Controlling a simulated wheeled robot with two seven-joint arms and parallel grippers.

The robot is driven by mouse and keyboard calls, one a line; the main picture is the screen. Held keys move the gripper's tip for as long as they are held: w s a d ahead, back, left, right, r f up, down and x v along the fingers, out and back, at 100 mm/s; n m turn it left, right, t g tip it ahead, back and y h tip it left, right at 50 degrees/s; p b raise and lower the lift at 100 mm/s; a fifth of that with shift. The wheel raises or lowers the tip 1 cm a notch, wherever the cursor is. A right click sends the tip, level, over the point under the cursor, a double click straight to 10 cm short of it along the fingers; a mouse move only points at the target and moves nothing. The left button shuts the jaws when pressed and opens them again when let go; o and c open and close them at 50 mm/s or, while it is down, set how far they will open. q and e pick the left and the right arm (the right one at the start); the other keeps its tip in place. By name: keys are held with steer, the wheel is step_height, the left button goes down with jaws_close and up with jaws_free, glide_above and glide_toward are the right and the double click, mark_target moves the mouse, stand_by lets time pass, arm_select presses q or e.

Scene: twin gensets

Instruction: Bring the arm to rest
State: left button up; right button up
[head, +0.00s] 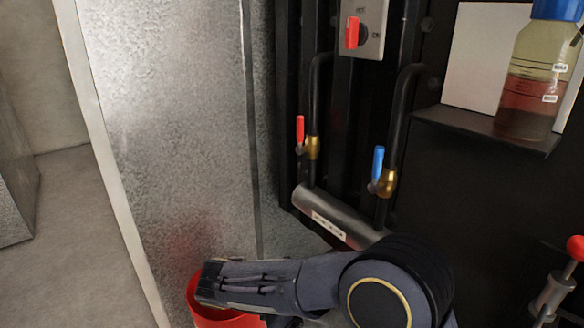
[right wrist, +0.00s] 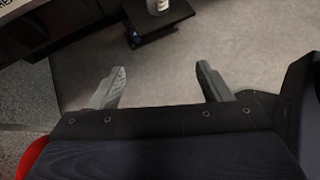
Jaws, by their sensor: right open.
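My right gripper (right wrist: 161,86) is open in the right wrist view, its two grey fingers spread wide with nothing between them. My left gripper is not in view.
A metal wall panel (head: 175,120) stands left of the arm. Pipes carry a red-handled valve (head: 300,130) and a blue-handled valve (head: 378,165) above a grey cylinder (head: 335,216). A switch box (head: 363,28) is above. A blue-capped bottle (head: 535,80) stands on a shelf (head: 480,126) at right.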

steer(key=s+d+r+m+g+y, duration=0.2)
steer(key=s+d+m+y, duration=0.15)
steer(key=d, duration=0.35)
steer(key=s+d+r+m+g+y, duration=0.1)
steer(key=s+d+m+y, duration=0.3)
steer(key=d, duration=0.3)
steer(key=s+d+m+t+y, duration=0.3)
steer(key=s+m+t+y, duration=0.3)
steer(key=s+m, duration=0.8)
arm_select(q)
step_height(320, 180, up, 27)
steer(key=p, duration=2.7)
steer(key=shift+r, duration=0.2)
arm_select(e)
step_height(320, 180, up, 28)
steer(key=w+m, duration=0.1)
steer(key=shift+w+f, duration=0.15)
steer(key=shift+w, duration=0.05)
steer(key=shift+d+y, duration=0.15)
steer(key=shift+y, duration=0.1)
